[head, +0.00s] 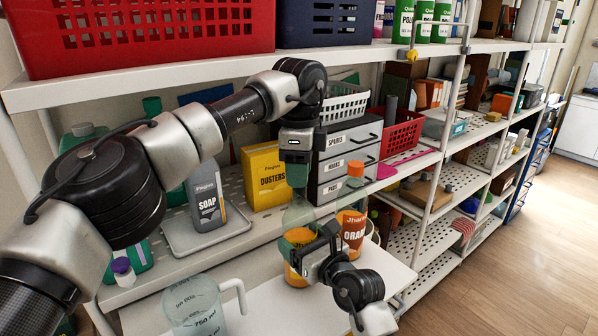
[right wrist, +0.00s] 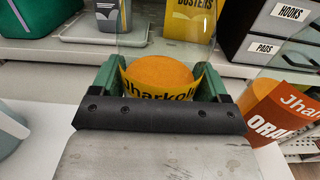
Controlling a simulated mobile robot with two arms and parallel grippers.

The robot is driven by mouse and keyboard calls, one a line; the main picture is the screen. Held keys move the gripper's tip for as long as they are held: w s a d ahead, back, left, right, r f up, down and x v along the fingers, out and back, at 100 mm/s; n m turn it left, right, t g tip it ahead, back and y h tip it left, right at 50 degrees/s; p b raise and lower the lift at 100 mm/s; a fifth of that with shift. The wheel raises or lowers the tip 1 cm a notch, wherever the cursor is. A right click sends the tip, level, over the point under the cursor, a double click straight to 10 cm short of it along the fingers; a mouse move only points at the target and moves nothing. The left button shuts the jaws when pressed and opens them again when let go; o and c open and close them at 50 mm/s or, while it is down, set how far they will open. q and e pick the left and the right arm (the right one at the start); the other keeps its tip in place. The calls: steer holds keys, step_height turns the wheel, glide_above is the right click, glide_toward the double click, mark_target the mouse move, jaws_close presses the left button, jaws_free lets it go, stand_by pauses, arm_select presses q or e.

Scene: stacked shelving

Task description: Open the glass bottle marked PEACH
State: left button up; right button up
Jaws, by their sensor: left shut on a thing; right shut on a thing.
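A clear glass bottle (head: 299,216) with orange contents and a yellow-orange label stands upright on the white board. Its label (right wrist: 158,90) reads "Jharkol" in the right wrist view; the flavour word is hidden, so I cannot read PEACH. My right gripper (head: 313,262) is shut around its lower body, with green pads on both sides in the right wrist view (right wrist: 160,80). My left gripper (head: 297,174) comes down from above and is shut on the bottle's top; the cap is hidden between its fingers.
A second bottle (head: 352,228), labelled ORAN..., with an orange cap, stands close to the right. A clear measuring jug (head: 194,306) stands front left. Behind are a SOAP bottle (head: 206,199) on a tray, a yellow DUSTERS box (head: 264,177) and grey drawers (head: 347,157). A shelf (head: 160,75) hangs above.

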steer(key=shift+r, duration=0.1)
arm_select(q)
steer(key=shift+r, duration=1.95)
steer(key=shift+s, duration=0.1)
arm_select(e)
steer(key=o, duration=1.7)
steer(key=shift+s, duration=0.1)
